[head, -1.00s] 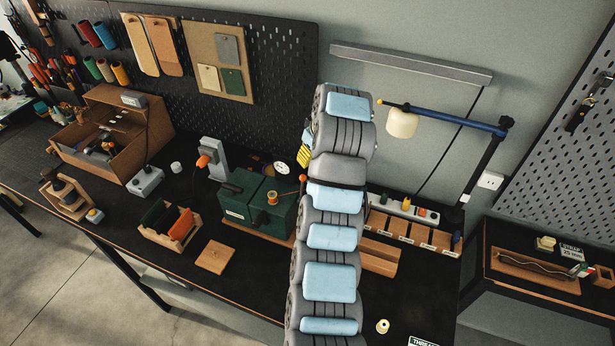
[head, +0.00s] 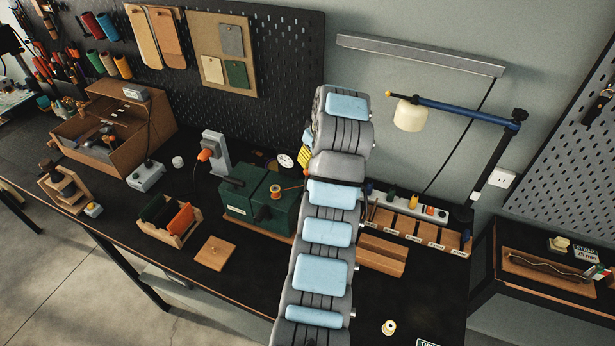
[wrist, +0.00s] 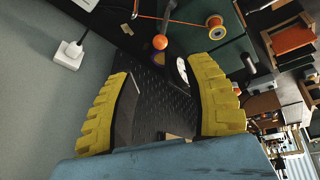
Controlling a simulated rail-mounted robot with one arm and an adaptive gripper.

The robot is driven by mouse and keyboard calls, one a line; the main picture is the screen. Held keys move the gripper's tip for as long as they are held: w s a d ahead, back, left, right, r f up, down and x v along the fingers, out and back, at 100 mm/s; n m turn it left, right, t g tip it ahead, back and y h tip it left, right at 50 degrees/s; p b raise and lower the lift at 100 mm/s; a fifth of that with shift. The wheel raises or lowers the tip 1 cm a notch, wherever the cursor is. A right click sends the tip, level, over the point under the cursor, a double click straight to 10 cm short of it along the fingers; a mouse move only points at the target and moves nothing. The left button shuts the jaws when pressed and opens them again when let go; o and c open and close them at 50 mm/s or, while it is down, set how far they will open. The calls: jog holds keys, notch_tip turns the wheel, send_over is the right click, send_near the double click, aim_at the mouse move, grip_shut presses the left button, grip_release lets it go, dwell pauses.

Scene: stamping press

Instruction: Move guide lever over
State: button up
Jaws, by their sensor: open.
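A dark green machine (head: 259,207) stands on the bench left of my arm. It carries a spool of orange thread (head: 275,191). An orange ball knob (head: 306,172), which looks like the guide lever's end, shows beside my arm. In the wrist view the knob (wrist: 160,42) and the spool (wrist: 215,25) lie beyond the fingertips; a thin orange line runs near the knob. My gripper (wrist: 160,70) has two yellow ribbed fingers spread apart with nothing between them. The knob appears ahead of the gap, not touched. In the head view the gripper is mostly hidden behind my arm.
A white dial (head: 285,160) sits behind the machine. A grey post with an orange handle (head: 203,155) stands to its left. A lamp (head: 411,115) reaches in from the right. A wooden tray of compartments (head: 412,225) is right of my arm. The front right of the bench is mostly clear.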

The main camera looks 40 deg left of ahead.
aim_at(307, 171)
jog(key=p+x, duration=0.2)
jog(key=x, duration=1)
jog(key=shift+r, duration=0.1)
grip_shut()
